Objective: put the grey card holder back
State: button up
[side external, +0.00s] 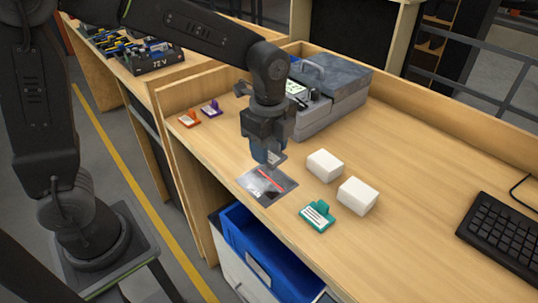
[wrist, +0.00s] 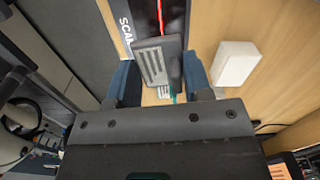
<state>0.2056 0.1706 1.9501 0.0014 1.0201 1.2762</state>
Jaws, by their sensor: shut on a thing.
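My gripper (side external: 268,157) is shut on the grey card holder (wrist: 152,62), which sits between the two blue fingers in the wrist view. In the side view the holder (side external: 281,158) is mostly hidden by the fingers. My gripper is over the dark scan pad (side external: 254,190) with its red line, near the bench's front edge. In the wrist view the holder overlaps the pad (wrist: 124,20); I cannot tell whether it touches it. An orange card holder (side external: 188,120) and a purple card holder (side external: 210,108) stand at the far left.
Two white boxes (side external: 325,165) (side external: 357,195) sit right of my gripper. A grey machine (side external: 335,92) stands behind it. A black keyboard (side external: 505,236) lies far right. A blue bin (side external: 262,255) is below the front edge. Bare bench lies between boxes and keyboard.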

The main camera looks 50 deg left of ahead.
jog(key=shift+r, duration=0.4)
